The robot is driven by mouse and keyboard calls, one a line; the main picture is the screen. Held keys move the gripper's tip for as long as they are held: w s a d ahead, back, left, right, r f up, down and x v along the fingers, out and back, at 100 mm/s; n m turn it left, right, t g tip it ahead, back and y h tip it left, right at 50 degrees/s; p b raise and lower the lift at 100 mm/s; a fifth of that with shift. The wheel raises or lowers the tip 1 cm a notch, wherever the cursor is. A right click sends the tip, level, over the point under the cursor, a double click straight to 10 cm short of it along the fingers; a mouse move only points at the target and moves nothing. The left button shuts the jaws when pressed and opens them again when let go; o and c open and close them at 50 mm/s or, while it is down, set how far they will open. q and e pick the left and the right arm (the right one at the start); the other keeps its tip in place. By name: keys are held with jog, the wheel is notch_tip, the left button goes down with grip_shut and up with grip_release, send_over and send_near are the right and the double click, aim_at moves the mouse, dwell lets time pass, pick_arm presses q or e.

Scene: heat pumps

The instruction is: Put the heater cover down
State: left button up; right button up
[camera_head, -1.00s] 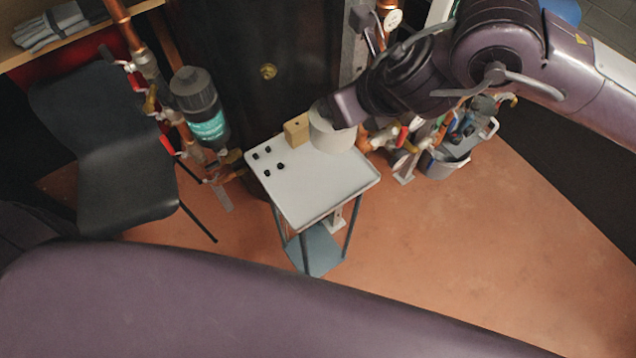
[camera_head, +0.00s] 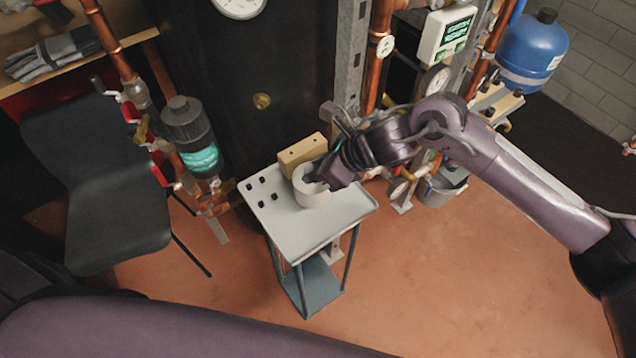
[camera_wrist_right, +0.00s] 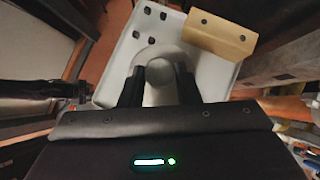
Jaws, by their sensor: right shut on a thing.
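The heater cover looks like a white round cup (camera_head: 314,193), over the back middle of the grey tray-topped cart (camera_head: 300,233). My right gripper (camera_head: 316,174) comes in from the right and is shut on the cover's rim. In the right wrist view the white cover (camera_wrist_right: 160,62) lies between the two dark fingers of the right gripper (camera_wrist_right: 162,84). The cover looks upright, at or very close to the tray surface; I cannot tell whether it touches. My left gripper is not in view.
A wooden block (camera_head: 301,152) stands on the tray's back edge, close behind the cover. Several small black pieces (camera_head: 264,188) lie on the tray's left. The tray's front is clear. Copper pipes (camera_head: 377,60) and a black chair (camera_head: 95,170) stand around the cart.

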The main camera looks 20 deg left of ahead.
aim_at(318, 188)
notch_tip(318, 188, down, 2)
notch_tip(318, 188, down, 4)
jog(key=shift+f+p, duration=0.1)
jog(key=shift+p, duration=0.25)
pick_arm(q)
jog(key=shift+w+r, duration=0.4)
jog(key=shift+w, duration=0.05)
pick_arm(e)
jog(key=shift+f, duration=0.1)
jog(key=shift+f+b, duration=0.2)
jog(key=shift+b, duration=0.1)
jog(key=o, duration=1.1)
jog(key=shift+r, duration=0.1)
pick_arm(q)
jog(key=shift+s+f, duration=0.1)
